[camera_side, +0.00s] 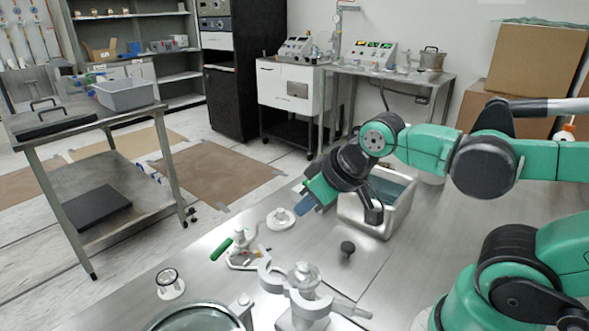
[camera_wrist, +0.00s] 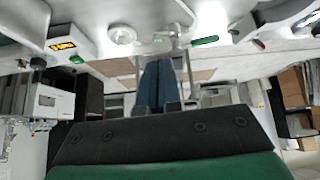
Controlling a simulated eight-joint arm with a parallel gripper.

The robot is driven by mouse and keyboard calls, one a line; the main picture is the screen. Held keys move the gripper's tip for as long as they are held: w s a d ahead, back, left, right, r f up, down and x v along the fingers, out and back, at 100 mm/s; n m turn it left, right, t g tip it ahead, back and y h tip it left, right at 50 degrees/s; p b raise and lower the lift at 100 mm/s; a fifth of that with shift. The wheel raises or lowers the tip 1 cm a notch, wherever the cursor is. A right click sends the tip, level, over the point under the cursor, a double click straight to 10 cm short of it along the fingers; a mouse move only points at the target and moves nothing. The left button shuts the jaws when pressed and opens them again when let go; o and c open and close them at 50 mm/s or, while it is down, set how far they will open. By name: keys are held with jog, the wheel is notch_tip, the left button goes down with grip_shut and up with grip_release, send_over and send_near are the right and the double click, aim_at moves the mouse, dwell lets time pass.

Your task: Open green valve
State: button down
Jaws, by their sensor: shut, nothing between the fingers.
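The green valve handle (camera_side: 221,249) is a small lever on a pale metal fitting on the steel bench, in the lower middle of the side view. In the wrist view the green handle (camera_wrist: 205,41) lies near the top, right of the fingers and beyond their tips. My gripper (camera_side: 304,205) is above the bench, to the right of the valve and apart from it. Its blue fingers (camera_wrist: 158,62) are together with nothing between them. Nothing covers the green handle in either view.
A metal basin (camera_side: 402,215) stands right behind my gripper. A white round fitting (camera_side: 281,219), a black knob (camera_side: 347,249), a clamp-like metal stand (camera_side: 303,290) and a glass-topped round vessel (camera_side: 195,318) surround the valve. A cart (camera_side: 95,130) stands beyond the bench at left.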

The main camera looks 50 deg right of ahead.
jog(key=n, duration=0.2)
jog(key=n+y, duration=0.2)
jog(key=n, duration=1.6)
send_near(223, 249)
jog(key=x, duration=0.7)
jog(key=shift+w, duration=0.25)
jog(key=shift+w+a, duration=0.35)
jog(key=shift+w, duration=0.45)
jog(key=shift+s+d, duration=0.1)
jog(key=shift+s, duration=0.05)
